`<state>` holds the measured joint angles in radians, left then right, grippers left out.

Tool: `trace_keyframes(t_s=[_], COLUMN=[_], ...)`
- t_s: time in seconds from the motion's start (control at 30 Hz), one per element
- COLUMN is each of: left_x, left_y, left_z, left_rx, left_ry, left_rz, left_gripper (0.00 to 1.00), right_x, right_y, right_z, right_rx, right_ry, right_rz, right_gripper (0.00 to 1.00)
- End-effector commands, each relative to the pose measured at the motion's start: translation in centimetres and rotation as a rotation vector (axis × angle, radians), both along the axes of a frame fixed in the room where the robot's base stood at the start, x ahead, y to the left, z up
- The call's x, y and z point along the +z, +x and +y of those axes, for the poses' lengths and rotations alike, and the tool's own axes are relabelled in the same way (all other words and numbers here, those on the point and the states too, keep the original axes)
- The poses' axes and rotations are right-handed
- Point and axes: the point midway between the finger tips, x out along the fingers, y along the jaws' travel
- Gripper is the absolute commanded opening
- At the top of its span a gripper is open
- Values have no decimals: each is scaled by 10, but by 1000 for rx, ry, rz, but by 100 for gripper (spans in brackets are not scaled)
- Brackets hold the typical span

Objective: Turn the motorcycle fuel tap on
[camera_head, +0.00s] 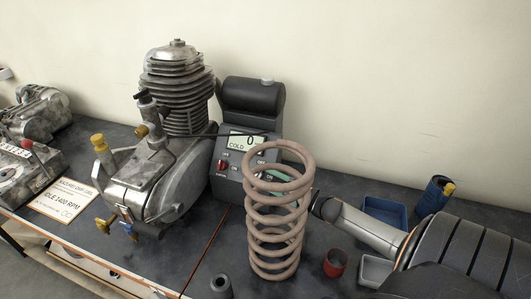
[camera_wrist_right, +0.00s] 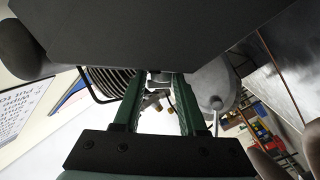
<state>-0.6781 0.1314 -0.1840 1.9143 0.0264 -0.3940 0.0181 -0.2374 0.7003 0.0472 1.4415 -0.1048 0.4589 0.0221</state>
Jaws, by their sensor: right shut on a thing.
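The engine (camera_head: 178,95) stands on the bench at the centre left. A yellow tap lever (camera_head: 105,222) and a blue one (camera_head: 129,229) sit low at its front; I cannot tell which is the fuel tap. Small yellow parts (camera_wrist_right: 153,105) show between my fingers in the right wrist view. My right gripper (camera_head: 283,172) is at the right of the grey control box (camera_head: 228,188), partly hidden by a coil spring. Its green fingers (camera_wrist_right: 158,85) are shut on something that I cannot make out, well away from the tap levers. My left gripper is not in view.
The tall coil spring (camera_head: 277,222) stands in front of my right gripper. A red cup (camera_head: 335,263), a blue bin (camera_head: 385,211) and a blue holder (camera_head: 434,196) are on the right. A sign (camera_head: 64,200) lies left of the engine.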

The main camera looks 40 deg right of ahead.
Motion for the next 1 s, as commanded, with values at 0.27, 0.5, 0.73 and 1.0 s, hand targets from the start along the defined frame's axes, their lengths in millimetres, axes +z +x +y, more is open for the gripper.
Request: trace_keyframes(t_s=[0.27, 0.5, 0.73, 1.0], left_x=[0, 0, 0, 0], left_y=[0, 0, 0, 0], left_z=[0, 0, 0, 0], left_rx=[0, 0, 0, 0], left_ry=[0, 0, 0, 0], left_rz=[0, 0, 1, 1], left_gripper=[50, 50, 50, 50], right_x=[-4, -2, -3, -4], right_y=[-1, -1, -9, -50], right_z=[3, 2, -1, -9], right_rx=[7, 4, 2, 3], right_ry=[-2, -1, -1, 0], right_rz=[7, 5, 7, 9], right_gripper=[58, 65, 65, 65])
